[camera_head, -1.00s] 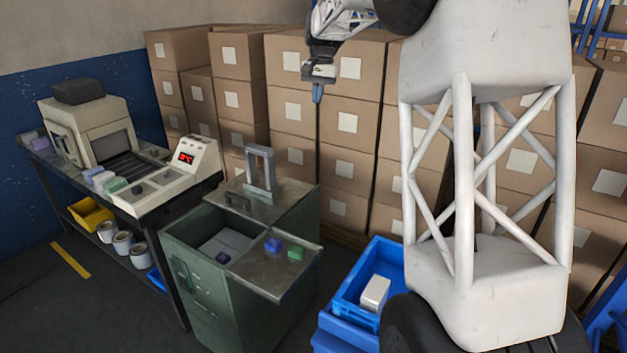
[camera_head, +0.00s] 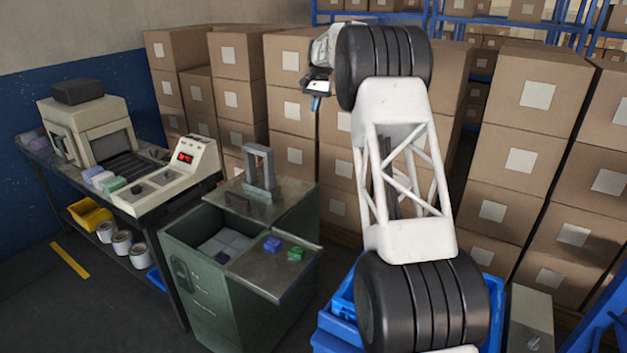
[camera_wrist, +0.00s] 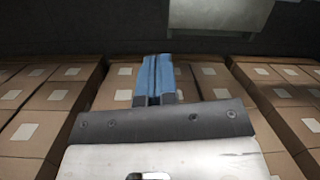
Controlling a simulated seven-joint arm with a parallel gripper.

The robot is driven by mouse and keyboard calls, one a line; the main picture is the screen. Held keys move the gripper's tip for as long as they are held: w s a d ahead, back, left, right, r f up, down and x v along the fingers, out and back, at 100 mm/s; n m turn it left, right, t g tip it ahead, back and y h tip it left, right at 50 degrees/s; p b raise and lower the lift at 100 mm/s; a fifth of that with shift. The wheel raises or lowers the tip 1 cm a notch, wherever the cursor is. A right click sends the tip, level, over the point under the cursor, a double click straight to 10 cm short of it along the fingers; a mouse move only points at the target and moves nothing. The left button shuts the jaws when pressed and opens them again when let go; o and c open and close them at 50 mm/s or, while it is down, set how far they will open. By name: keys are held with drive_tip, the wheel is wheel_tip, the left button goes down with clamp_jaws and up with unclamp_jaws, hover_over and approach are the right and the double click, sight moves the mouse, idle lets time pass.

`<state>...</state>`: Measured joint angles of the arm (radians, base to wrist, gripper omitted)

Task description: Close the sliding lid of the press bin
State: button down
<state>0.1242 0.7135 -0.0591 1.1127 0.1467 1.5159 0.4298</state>
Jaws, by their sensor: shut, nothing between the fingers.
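The press bin (camera_head: 222,305) is a green metal cabinet below the middle of the head view. Its sliding lid (camera_head: 262,276) is a grey metal plate at the right front, sticking out past the bin's edge. The bin's opening (camera_head: 208,232) shows beside the lid, with pale packs inside, so the bin is open. A blue block and a green block (camera_head: 295,254) lie on the lid. My gripper (camera_head: 316,103) is in the air above and behind the bin, well apart from the lid. Its blue fingers are together and empty in the wrist view (camera_wrist: 154,82).
A press frame (camera_head: 260,168) stands on the bin's rear top. A wrapper machine (camera_head: 95,135) on a bench (camera_head: 172,200) is at left. Stacked cartons (camera_head: 295,140) line the back. Blue crates (camera_head: 335,325) stand right of the bin, partly behind my arm.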

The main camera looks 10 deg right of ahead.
drive_tip(key=w+d+f, duration=0.2)
drive_tip(key=w+f, duration=0.3)
drive_tip(key=f, duration=0.4)
drive_tip(key=w+d+f+m+g, duration=0.1)
drive_tip(key=w+d+f, duration=0.2)
drive_tip(key=w+f, duration=0.3)
drive_tip(key=w+d+f+m+y, duration=0.1)
drive_tip(key=w+f, duration=0.4)
drive_tip(key=f, duration=0.7)
drive_tip(key=shift+w+d+f+g, duration=0.2)
drive_tip(key=shift+d+g, duration=0.2)
drive_tip(key=shift+d, duration=0.3)
drive_tip(key=shift+f, duration=0.1)
drive_tip(key=shift+s+a+f, duration=0.9)
drive_tip(key=shift+s+f, duration=0.05)
drive_tip(key=shift+f, duration=0.55)
drive_tip(key=shift+s+a+f, duration=0.9)
drive_tip(key=shift+f, duration=0.65)
drive_tip(key=shift+s+a+f, duration=0.9)
drive_tip(key=shift+s+f, duration=0.05)
drive_tip(key=shift+f, duration=0.55)
drive_tip(key=shift+a, duration=0.1)
